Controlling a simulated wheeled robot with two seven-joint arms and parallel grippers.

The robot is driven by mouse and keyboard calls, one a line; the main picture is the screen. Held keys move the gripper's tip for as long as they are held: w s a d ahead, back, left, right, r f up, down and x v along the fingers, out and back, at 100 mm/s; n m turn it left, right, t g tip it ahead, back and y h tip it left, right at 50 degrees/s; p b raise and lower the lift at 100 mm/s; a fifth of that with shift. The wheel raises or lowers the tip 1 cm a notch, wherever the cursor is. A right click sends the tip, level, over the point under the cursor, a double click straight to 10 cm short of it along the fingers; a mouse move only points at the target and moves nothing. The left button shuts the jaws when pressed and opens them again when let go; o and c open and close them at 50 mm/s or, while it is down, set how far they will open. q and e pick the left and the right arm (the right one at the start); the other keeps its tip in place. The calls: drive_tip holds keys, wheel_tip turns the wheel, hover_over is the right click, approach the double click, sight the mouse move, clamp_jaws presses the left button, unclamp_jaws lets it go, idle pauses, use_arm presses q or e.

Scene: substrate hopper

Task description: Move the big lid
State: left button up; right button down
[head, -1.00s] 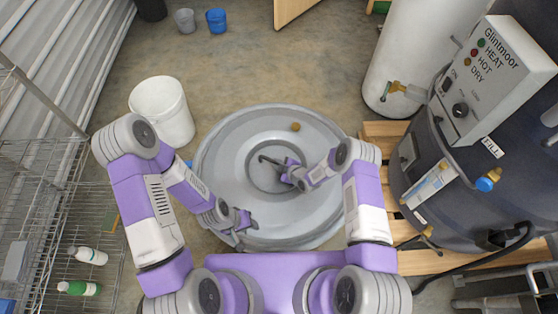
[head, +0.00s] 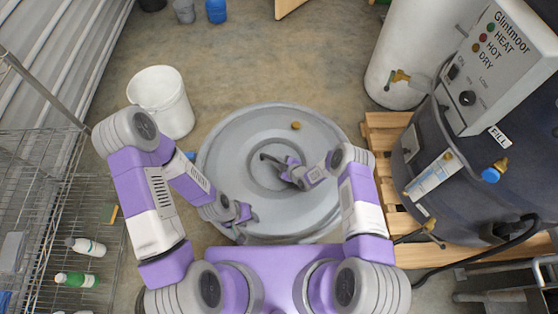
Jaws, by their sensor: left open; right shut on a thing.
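The big lid (head: 300,217) is a wide round grey disc with raised rings, low in the middle of the head view. A small orange-brown knob (head: 295,125) sits near its far edge. My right gripper (head: 283,166) is over the lid's centre, shut on the dark handle (head: 268,158). My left gripper (head: 243,222) is open and empty at the lid's lower left edge; I cannot tell if it touches the rim. What lies under the lid is hidden.
A white bucket (head: 162,100) stands at upper left. A wire shelf (head: 45,190) with bottles is at left. At right a dark tank with a Glintmoor control box (head: 490,65) stands on a wooden pallet (head: 385,135). The floor beyond the lid is open.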

drive_tip(key=shift+w, duration=0.15)
idle(0.4)
drive_tip(key=c, duration=1)
unclamp_jaws()
drive_tip(key=shift+s+f, duration=0.25)
drive_tip(key=shift+s, duration=0.05)
drive_tip(key=shift+p+v, duration=1.85)
drive_tip(key=shift+v, duration=1.95)
drive_tip(key=shift+w+r, duration=0.15)
drive_tip(key=shift+r, duration=0.05)
